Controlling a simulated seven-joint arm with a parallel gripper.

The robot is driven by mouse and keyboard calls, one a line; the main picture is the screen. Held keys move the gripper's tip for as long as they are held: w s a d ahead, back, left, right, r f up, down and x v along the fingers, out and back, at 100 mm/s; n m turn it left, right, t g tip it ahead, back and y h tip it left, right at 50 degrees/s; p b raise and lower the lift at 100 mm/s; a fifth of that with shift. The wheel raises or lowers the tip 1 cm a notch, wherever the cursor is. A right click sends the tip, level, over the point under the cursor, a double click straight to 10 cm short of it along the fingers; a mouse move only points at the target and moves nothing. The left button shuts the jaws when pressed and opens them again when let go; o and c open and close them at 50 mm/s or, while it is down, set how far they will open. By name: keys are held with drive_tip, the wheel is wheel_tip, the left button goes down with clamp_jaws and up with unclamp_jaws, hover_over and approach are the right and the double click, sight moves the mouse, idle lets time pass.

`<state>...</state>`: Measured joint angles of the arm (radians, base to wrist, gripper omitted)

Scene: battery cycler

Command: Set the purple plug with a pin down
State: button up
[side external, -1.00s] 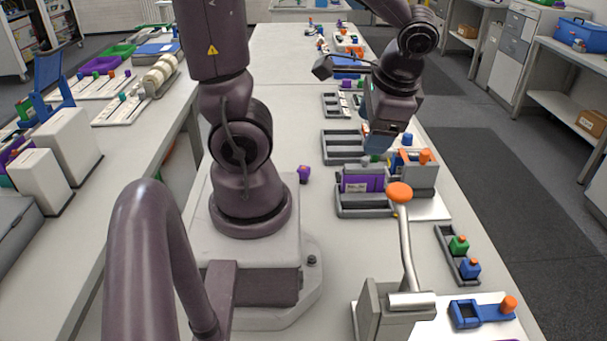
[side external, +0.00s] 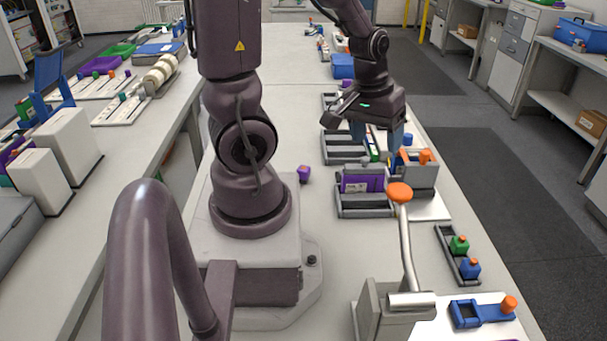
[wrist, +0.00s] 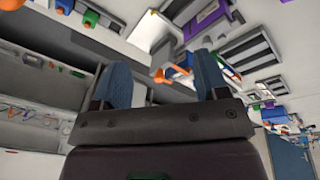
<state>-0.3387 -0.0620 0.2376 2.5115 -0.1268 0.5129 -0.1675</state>
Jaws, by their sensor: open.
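A small purple plug (side external: 304,173) rests on the white bench to the right of my arm's base. It looks slightly tilted; its pin is too small to make out. My gripper (side external: 378,143) is open, with its two blue fingers spread and pointing down over the racks, to the right of and beyond the plug. Nothing shows held between the fingers. In the wrist view my gripper (wrist: 163,78) also has its fingers apart; I cannot pick out the plug there.
A purple block (side external: 362,182) sits in a grey tray in front of my gripper. An orange-knobbed lever (side external: 399,193) rises near it, with an orange and grey fixture (side external: 422,172) alongside. A dark holder (side external: 451,252) carries green and blue plugs. Bench around the purple plug is clear.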

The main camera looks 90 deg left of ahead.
drive_tip(key=s+a+f+n+g+y, duration=0.2)
drive_tip(key=s+a+f+n, duration=0.45)
drive_tip(key=a+f, duration=0.2)
drive_tip(key=n+g+y, duration=0.1)
drive_tip(key=n+y, duration=0.1)
drive_tip(key=n, duration=0.3)
hover_over(304, 167)
drive_tip(key=d, duration=0.2)
wheel_tip(304, 167, down, 4)
drive_tip(key=shift+m, duration=0.35)
drive_tip(key=shift+w+d+x, duration=0.1)
drive_tip(key=shift+d+x, duration=0.05)
drive_tip(key=shift+x, duration=1.45)
drive_tip(key=shift+w+d+x, duration=0.1)
drive_tip(key=shift+x, duration=1.5)
drive_tip(key=shift+f, duration=0.15)
drive_tip(key=shift+c, duration=0.2)
drive_tip(key=c, duration=0.9)
wheel_tip(304, 167, up, 10)
drive_tip(key=shift+w+r, duration=0.1)
